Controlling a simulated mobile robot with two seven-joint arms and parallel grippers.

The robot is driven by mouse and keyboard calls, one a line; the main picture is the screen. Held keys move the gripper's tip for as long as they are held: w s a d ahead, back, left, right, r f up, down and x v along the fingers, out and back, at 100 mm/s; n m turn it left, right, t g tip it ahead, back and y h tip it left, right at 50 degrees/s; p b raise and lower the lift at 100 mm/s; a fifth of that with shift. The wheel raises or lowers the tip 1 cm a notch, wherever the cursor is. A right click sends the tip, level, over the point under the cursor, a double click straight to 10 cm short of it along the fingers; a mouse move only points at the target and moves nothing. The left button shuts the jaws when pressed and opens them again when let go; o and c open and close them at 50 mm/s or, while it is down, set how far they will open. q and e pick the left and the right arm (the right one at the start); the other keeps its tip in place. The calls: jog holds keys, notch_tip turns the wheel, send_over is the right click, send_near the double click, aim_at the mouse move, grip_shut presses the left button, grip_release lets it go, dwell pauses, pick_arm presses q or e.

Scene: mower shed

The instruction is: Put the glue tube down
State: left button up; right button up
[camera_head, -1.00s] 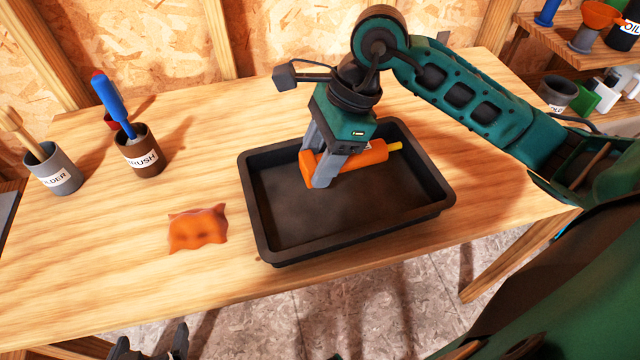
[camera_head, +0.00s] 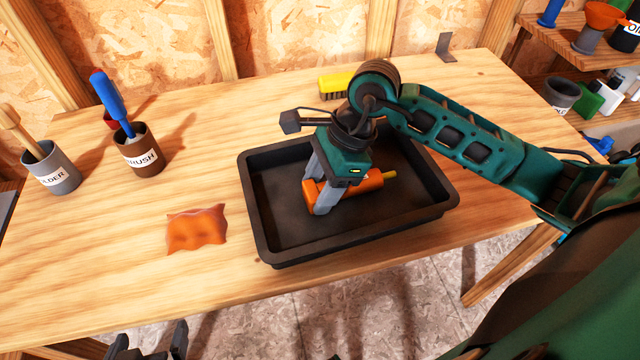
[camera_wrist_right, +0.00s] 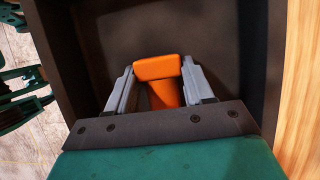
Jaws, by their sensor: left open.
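The glue tube (camera_head: 363,184) is orange with a yellow nozzle and lies roughly level, low inside the dark tray (camera_head: 257,228). My right gripper (camera_head: 318,196) points down into the tray with its fingers on either side of the tube. It appears shut on the tube. In the right wrist view, the tube's orange end (camera_wrist_right: 158,68) shows between the fingertips. I cannot tell for certain whether the tube touches the tray floor. My left gripper (camera_head: 150,346) is open and empty at the bottom edge of the head view, mostly cut off.
An orange crumpled cloth (camera_head: 197,229) lies left of the tray. A brush cup (camera_head: 141,151) and a grey cup (camera_head: 52,171) stand at the left. A yellow brush (camera_head: 335,84) lies behind the tray. The bench between cloth and cups is clear.

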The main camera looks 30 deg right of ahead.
jog(key=o, duration=0.4)
jog(key=shift+r, duration=0.1)
jog(key=shift+r+p, duration=0.25)
jog(key=shift+p, duration=0.1)
jog(key=v, duration=1.1)
jog(key=shift+d+r, duration=0.25)
jog(key=shift+r, duration=0.05)
